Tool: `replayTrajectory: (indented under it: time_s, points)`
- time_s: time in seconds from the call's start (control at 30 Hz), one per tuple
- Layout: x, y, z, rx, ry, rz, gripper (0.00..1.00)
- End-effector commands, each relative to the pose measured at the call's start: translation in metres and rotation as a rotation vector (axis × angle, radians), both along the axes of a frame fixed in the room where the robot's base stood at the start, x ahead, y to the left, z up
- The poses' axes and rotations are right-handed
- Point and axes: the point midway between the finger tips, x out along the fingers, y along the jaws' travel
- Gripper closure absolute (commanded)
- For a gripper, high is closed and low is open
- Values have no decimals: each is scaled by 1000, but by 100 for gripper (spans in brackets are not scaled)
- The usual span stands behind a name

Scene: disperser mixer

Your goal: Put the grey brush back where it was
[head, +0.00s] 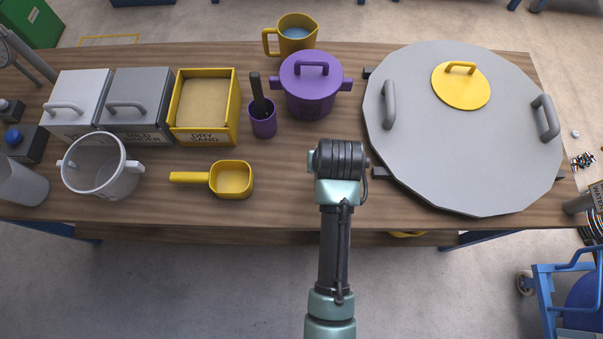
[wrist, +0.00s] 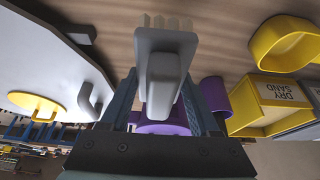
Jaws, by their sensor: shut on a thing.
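The grey brush (wrist: 165,50) is held between the fingers of my gripper (wrist: 168,95) in the wrist view. Its grey handle lies between the dark fingers, and its pale bristles (wrist: 165,22) point to the top of the picture, over the wooden table. I cannot tell whether the bristles touch the table. In the head view my arm hides the brush and gripper; the arm's end is over the table's front half, between the yellow scoop and the big grey lid. No marked place for the brush can be made out.
A purple lidded pot (head: 310,90) and purple cup (head: 263,125) holding a dark-handled tool stand behind and left. The yellow scoop (head: 232,180) lies left, the large grey lid (head: 460,140) right. Bare table (head: 290,195) shows between scoop and arm. A yellow jug (head: 297,35) stands behind.

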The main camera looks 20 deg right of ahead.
Motion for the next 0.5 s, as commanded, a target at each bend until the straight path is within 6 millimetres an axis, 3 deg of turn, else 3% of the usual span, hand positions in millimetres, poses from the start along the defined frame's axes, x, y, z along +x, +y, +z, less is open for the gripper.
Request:
replayTrajectory:
  time_s: [0.5]
  points:
    - [0,1,-63,1,1,4,82]
